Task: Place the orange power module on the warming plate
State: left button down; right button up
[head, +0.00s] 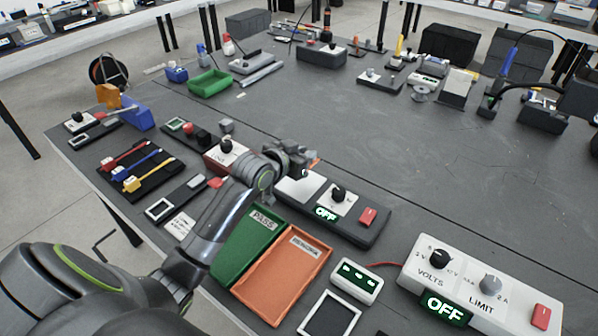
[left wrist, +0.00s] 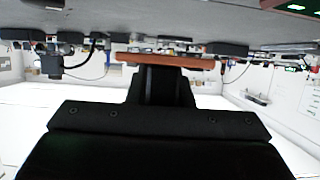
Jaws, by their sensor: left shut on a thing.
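My left gripper (head: 303,166) reaches over the table from the left and is shut on the orange power module (head: 315,163), of which only a small edge shows beyond the jaws. In the left wrist view, which is upside down, the module (left wrist: 190,62) is a thin orange-brown slab across the fingertips. The warming plate (head: 296,188) is a pale flat plate on a dark base with a black knob, an OFF display and a red switch. The gripper is above its far left end and partly hides it. A gap cannot be judged. My right gripper is in neither view.
A green PASS tray (head: 243,246) and an orange tray (head: 262,293) lie in front of the plate. A white supply unit with VOLTS and LIMIT knobs (head: 470,290) stands at the right.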

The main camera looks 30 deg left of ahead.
aim_at(302, 182)
pick_arm(q)
notch_tip(302, 182, down, 2)
jog(key=shift+d+f, duration=0.1)
jog(key=shift+f, duration=0.1)
notch_tip(302, 182, down, 4)
jog(key=shift+r, duration=0.1)
jog(key=shift+f, duration=0.2)
jog(key=c, duration=1.3)
grip_release()
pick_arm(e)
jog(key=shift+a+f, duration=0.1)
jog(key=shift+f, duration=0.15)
pick_arm(q)
jog(key=shift+r, duration=0.2)
jog(key=shift+s, duration=0.35)
jog(key=v, duration=1.1)
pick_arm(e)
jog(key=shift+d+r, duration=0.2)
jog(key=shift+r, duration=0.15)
